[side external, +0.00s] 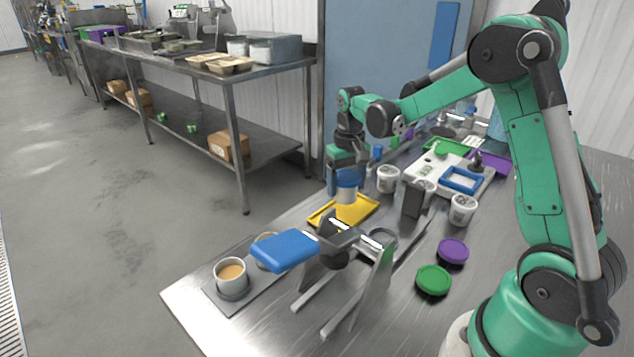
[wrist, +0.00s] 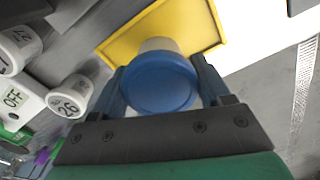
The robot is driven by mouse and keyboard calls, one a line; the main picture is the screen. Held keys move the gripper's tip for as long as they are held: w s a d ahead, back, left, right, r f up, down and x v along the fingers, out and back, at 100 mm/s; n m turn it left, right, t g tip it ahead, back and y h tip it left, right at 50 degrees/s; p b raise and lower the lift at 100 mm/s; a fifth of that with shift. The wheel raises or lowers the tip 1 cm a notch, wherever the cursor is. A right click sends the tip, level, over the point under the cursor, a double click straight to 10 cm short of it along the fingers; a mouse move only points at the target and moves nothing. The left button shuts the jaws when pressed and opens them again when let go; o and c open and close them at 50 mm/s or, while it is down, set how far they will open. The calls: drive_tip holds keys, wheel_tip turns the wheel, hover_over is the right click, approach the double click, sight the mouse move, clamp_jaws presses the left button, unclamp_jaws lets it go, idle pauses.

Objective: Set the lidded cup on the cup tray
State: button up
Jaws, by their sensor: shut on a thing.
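The lidded cup is a pale cup with a blue lid (wrist: 160,82), held between the two fingers of my gripper (wrist: 162,88) in the wrist view. In the side view, my gripper (side external: 344,172) points down, shut on the cup (side external: 347,190). The cup looks upright, over or at the far part of the yellow tray (side external: 328,216). The yellow tray (wrist: 208,18) also shows beyond the cup in the wrist view. I cannot tell whether the cup's base touches the tray.
White numbered cups (side external: 388,178) and (side external: 462,209) stand right of the tray. A stand with a blue-handled tool (side external: 286,250) is in front, beside a cup of brown liquid (side external: 231,273). Purple (side external: 453,250) and green (side external: 433,280) lids lie at the right front.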

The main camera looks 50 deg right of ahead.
sight(345, 196)
drive_tip(key=shift+f, duration=1.7)
drive_tip(key=shift+f, duration=0.1)
drive_tip(key=o, duration=1.3)
drive_tip(key=shift+c, duration=0.2)
